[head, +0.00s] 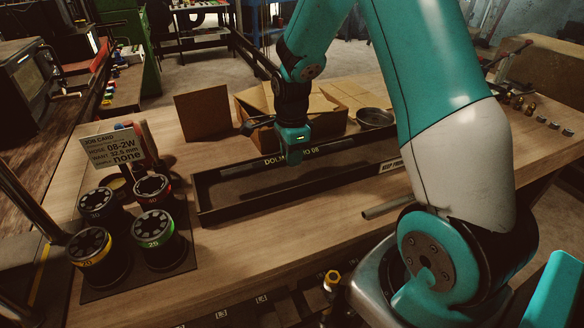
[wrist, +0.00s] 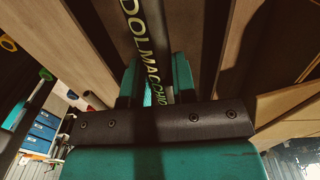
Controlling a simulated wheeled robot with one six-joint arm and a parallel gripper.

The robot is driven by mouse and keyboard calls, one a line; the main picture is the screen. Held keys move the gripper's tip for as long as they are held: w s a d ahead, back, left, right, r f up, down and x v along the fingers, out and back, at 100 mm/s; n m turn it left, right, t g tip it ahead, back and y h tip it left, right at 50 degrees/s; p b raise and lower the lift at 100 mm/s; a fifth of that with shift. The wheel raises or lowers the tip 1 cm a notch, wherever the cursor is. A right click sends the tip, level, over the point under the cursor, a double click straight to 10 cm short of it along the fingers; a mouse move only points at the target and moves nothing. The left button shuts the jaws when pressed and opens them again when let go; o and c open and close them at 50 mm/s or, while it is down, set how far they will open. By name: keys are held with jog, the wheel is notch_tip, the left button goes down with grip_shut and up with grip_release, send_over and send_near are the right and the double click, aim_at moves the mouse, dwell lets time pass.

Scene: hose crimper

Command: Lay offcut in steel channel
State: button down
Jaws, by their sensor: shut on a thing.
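The offcut is a black hose piece (head: 275,160) with pale yellow lettering. My gripper (head: 292,157) is shut on it. In the wrist view the hose (wrist: 146,40) runs lengthwise between the two teal fingers (wrist: 156,88). The steel channel (head: 245,211) is a long, dark, shallow trough on the bench with a "KEEP" label near its right end. The hose lies roughly along the channel's length, over its far side in the head view. I cannot tell whether it touches the channel. The fingers hide part of the hose.
Several round die sets (head: 153,238) stand on a dark mat at the left, beside a job card (head: 112,149). Bare wood lies between.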

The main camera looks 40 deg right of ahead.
aim_at(291, 179)
jog(key=shift+f+p, duration=0.3)
jog(key=shift+f, duration=2.4)
jog(key=shift+f, duration=0.2)
jog(key=c, duration=0.9)
grip_release()
notch_tip(291, 179, up, 12)
jog(key=shift+f+b, duration=0.2)
jog(key=shift+b, duration=0.9)
jog(key=shift+s+a+r+n, duration=0.25)
jog(key=shift+a+r+n, duration=0.55)
jog(key=shift+a+r, duration=0.15)
jog(key=s+a+r+n+y, duration=0.1)
jog(key=s+a+r+n, duration=0.1)
jog(key=s+a+n, duration=0.5)
jog(key=s+a+r+n+y, duration=0.1)
jog(key=s+a+r+n, duration=0.2)
jog(key=s+a+n, duration=0.3)
jog(key=s+a+r+n+y, duration=0.2)
jog(key=s+a+n, duration=0.5)
jog(key=n, duration=0.6)
jog(key=shift+s+a+r+n, duration=0.2)
jog(key=shift+s+r, duration=0.1)
jog(key=shift+s, duration=0.15)
jog(key=shift+s+a+r+n, duration=0.1)
jog(key=shift+s+r+n, duration=0.1)
jog(key=shift+s+r, duration=0.15)
